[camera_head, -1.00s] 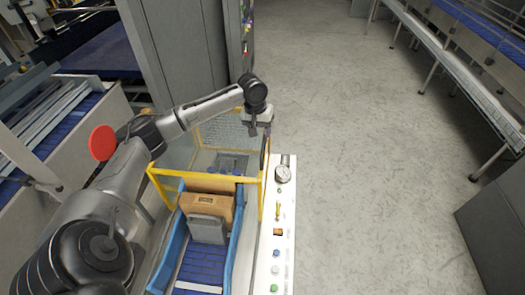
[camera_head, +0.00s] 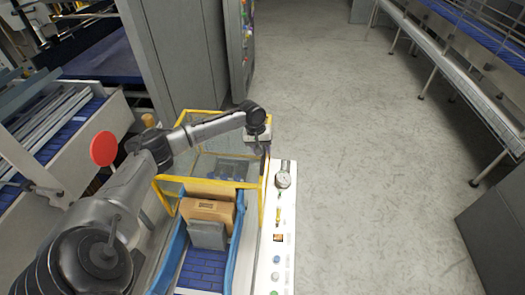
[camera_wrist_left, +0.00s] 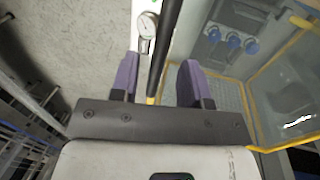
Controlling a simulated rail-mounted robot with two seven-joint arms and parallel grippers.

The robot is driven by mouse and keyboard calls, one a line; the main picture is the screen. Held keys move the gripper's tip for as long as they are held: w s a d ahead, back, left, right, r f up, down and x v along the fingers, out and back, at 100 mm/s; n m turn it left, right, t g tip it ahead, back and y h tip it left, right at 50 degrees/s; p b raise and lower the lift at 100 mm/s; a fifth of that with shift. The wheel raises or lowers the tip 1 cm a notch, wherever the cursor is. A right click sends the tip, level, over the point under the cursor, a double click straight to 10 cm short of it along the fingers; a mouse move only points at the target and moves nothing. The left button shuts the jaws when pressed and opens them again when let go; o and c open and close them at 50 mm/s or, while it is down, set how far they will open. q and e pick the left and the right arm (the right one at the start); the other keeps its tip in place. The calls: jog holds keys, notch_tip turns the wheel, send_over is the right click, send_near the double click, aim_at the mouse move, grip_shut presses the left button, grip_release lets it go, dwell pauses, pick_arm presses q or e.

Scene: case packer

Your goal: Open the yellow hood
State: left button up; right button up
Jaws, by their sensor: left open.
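The yellow hood (camera_head: 208,182) is a yellow frame with clear panels over the blue conveyor. Its yellow edge also shows at the right of the left wrist view (camera_wrist_left: 283,45). My left gripper (camera_head: 258,150) is at the hood's right side, near the top of the right yellow upright. In the left wrist view, its two purple fingers (camera_wrist_left: 160,80) stand apart, with a dark bar (camera_wrist_left: 167,45) running between them. The bar has a yellow part at its lower end. I cannot tell whether either finger touches it. My right gripper is not in view.
A brown carton (camera_head: 208,209) sits on the conveyor (camera_head: 203,268) under the hood, behind a grey plate. A white control panel (camera_head: 275,250) with a gauge (camera_head: 283,178) and buttons runs along the right. Grey cabinets (camera_head: 175,60) stand behind.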

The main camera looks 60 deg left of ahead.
pick_arm(q)
jog(key=shift+w+d+f, duration=0.1)
jog(key=shift+w+f, duration=0.05)
jog(key=shift+f, duration=0.7)
grip_shut()
